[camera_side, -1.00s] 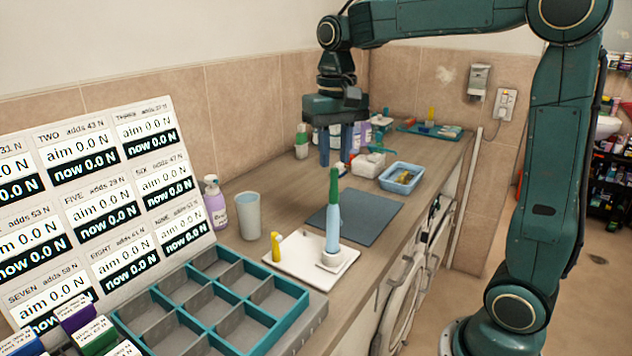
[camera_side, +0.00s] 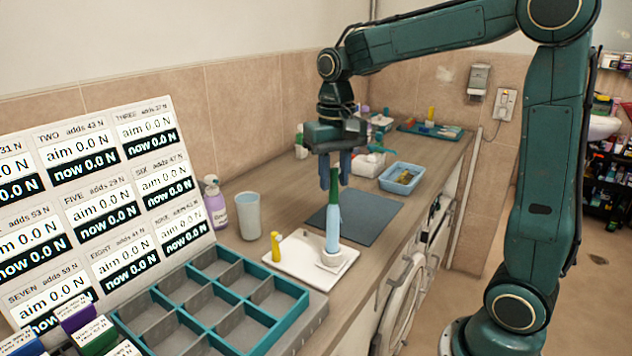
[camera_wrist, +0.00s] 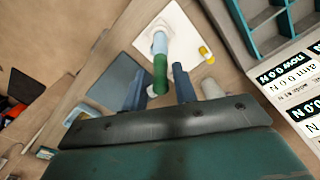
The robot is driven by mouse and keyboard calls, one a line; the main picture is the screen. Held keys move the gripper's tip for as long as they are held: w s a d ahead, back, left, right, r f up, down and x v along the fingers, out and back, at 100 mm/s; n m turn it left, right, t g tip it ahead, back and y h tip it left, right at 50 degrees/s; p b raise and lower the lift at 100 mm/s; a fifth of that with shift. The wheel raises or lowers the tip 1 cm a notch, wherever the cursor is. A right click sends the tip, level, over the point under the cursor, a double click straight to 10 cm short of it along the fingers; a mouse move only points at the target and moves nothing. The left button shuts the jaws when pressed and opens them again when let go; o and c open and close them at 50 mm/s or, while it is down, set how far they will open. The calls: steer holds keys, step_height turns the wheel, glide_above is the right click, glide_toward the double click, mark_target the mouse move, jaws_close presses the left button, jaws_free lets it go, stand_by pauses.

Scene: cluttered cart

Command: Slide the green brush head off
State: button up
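A toothbrush stands upright, with a light blue handle (camera_side: 332,230) and a green brush head (camera_side: 334,199) on top. Its foot sits in a white holder (camera_side: 332,259) on a white tray (camera_side: 298,255). My gripper (camera_side: 334,181) points down over the green head, its blue fingers beside the upper part of it. In the wrist view the green head (camera_wrist: 160,76) shows between the two spread fingers of my gripper (camera_wrist: 160,70), with a gap on either side. The top of the head is partly hidden by the fingers in the side view.
A yellow piece (camera_side: 276,246) stands on the tray. A grey cup (camera_side: 249,216) and a purple bottle (camera_side: 215,205) stand to the left. A teal-edged divided bin (camera_side: 300,303) and force display board (camera_side: 95,195) are in front. A dark mat (camera_side: 368,216) lies behind, clear.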

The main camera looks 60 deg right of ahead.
jaws_close()
steer(key=shift+a, duration=0.1)
steer(key=shift+r, duration=0.25)
steer(key=shift+r, duration=2.4)
